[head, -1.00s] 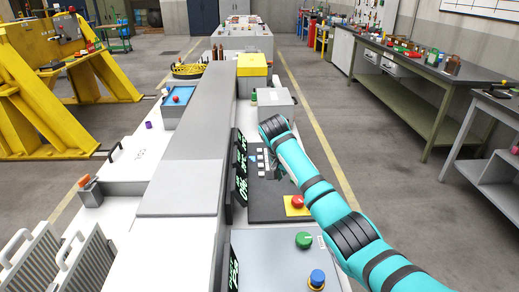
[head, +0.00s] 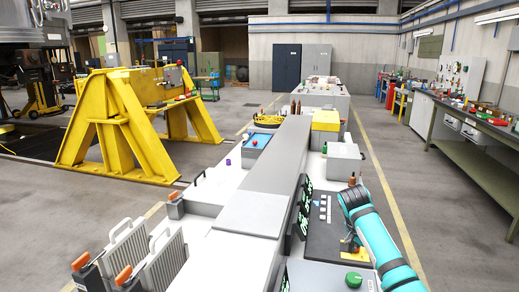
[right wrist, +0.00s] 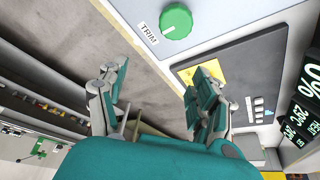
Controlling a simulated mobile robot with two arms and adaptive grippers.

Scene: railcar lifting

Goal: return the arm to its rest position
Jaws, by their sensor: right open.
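My right arm (head: 372,232), teal with black bands, comes in from the lower right in the head view and bends down over the console. Its gripper (head: 350,244) is small and partly hidden by the arm, above the dark control panel (head: 325,228) near a yellow plate. In the right wrist view the gripper (right wrist: 158,85) has its two teal-and-grey fingers wide apart, with nothing between them. One finger overlaps the yellow plate (right wrist: 212,70) in that view. Whether it touches the panel cannot be told. My left gripper is not in view.
A green knob (head: 354,279) stands on the grey panel by the arm; it also shows as a large knob marked TRIM (right wrist: 176,21). Green-lit displays (head: 303,212) edge the console. A grey box (head: 344,162) stands beyond. Open floor (head: 425,215) lies to the right.

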